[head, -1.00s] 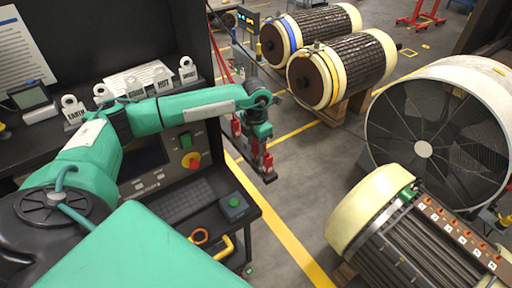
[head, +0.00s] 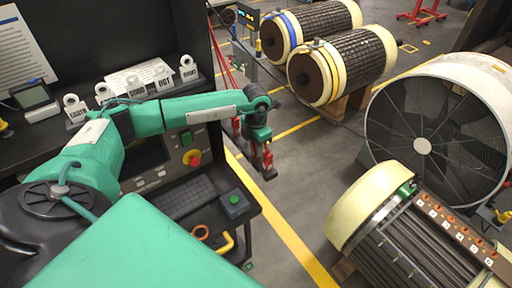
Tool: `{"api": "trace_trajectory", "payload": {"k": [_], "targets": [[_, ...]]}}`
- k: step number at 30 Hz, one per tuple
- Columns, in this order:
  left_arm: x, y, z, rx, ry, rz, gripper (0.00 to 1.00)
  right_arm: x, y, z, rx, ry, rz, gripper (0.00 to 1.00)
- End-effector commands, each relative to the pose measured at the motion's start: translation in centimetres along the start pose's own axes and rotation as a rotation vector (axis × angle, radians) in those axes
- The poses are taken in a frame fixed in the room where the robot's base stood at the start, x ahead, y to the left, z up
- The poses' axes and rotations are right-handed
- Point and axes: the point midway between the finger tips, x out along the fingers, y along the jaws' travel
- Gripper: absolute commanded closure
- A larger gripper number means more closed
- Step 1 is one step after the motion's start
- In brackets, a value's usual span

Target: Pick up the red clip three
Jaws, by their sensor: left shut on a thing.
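My left gripper (head: 267,172) hangs at the end of my green arm, pointing down over the floor just right of the dark workstation. It is shut on a small red thing (head: 267,157), which looks like a red clip. It is too small for me to read a number on it. Another red piece (head: 236,125) shows just left of my wrist, near the red cables (head: 217,50). The wrist partly hides this area. My right gripper is not in view.
The workstation (head: 245,222) carries a keyboard, a red button (head: 192,157) and a green button box (head: 235,203). White tags (head: 162,75) stand on its shelf. Rotors (head: 342,65) rest on stands behind; a large fan (head: 440,135) and motor (head: 400,235) stand right. Grey floor between is open.

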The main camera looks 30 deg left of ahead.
Motion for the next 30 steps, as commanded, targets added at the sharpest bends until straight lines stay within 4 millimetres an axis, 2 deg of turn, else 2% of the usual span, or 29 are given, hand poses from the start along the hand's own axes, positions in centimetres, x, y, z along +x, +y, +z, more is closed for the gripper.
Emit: {"api": "trace_trajectory", "payload": {"k": [5, 8, 14, 21, 27, 30], "targets": [[-1.0, 0.0, 0.1, 0.000, -0.003, 0.000, 1.00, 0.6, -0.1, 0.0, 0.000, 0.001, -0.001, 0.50], [-2.3, 0.1, 0.1, 0.000, -0.005, 0.002, 1.00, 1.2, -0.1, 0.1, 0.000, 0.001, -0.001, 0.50], [-7.0, 0.1, 0.2, 0.000, -0.008, 0.003, 1.00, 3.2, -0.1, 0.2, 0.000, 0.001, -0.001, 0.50], [-14.2, 0.0, 0.1, 0.001, -0.008, 0.002, 1.00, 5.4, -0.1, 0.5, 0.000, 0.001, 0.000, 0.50], [-18.0, 0.0, 0.1, 0.000, -0.004, 0.000, 1.00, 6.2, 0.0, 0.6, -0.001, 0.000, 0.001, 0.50], [-19.1, 0.0, 0.1, 0.000, -0.003, 0.001, 1.00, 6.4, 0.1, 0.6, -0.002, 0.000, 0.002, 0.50]]}}
